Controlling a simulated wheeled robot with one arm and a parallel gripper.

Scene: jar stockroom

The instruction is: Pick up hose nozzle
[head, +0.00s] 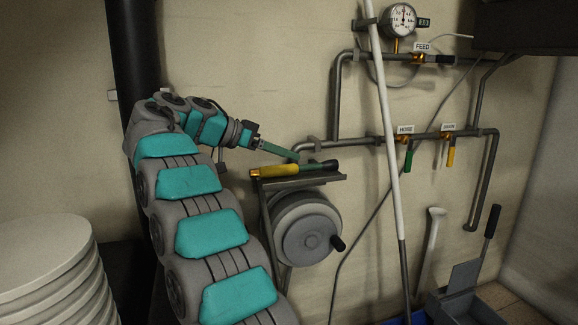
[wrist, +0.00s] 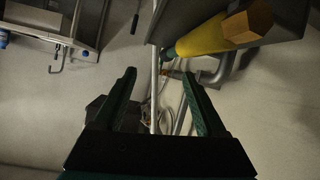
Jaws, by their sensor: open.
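The hose nozzle (head: 279,170) lies on its side on a small grey shelf (head: 318,182) above a hose reel. It has a yellow body, a brass-coloured end at the left and a dark green and black part at the right. In the wrist view the nozzle (wrist: 205,37) shows at the upper right, with its brass hexagonal end nearest. My gripper (head: 295,156) is just above and behind the nozzle in the head view, seen edge-on. In the wrist view my gripper (wrist: 158,72) has its two green fingers apart with nothing between them; the nozzle is outside them.
The grey hose reel (head: 308,238) with a black crank hangs under the shelf. Wall pipes (head: 350,141) with valves and a gauge (head: 403,20) are to the right. A white pole (head: 383,100) stands before them. Round white stacked discs (head: 40,255) are at the lower left.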

